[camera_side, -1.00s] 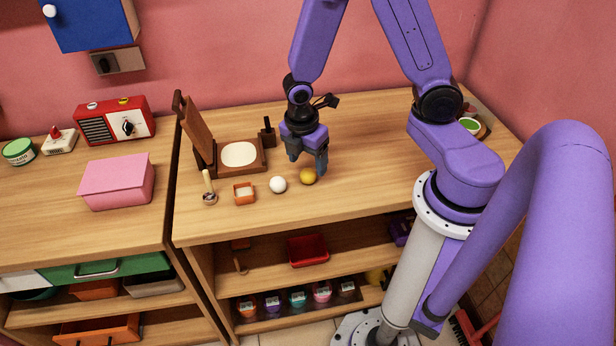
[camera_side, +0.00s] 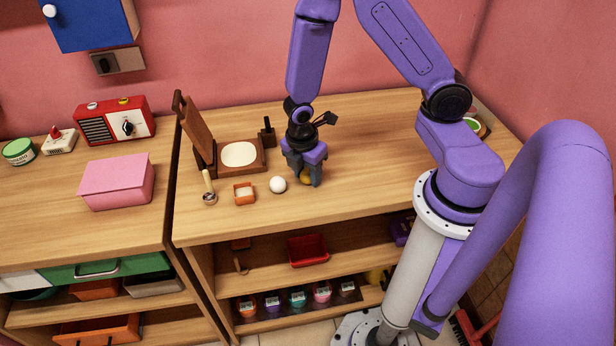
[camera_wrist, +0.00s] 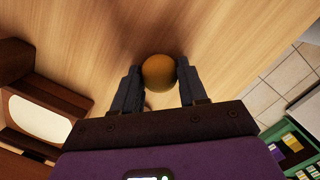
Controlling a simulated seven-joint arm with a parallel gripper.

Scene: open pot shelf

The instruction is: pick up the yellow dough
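The yellow dough (camera_side: 306,178) is a small round ball on the wooden counter (camera_side: 380,140), partly hidden by a finger in the side view. My gripper (camera_side: 305,180) points down over it, one finger on each side. In the wrist view the dough (camera_wrist: 159,73) sits between the two fingertips (camera_wrist: 160,78) and fills nearly the whole gap. The fingers look very close to its sides; I cannot tell whether both press on it. The dough shows no clear lift from the counter.
A white ball (camera_side: 278,185) lies just left of my gripper. Further left are a small orange container (camera_side: 244,193), a wooden-handled tool (camera_side: 208,187) and a wooden press (camera_side: 198,130) with its lid up. The counter to the right is clear.

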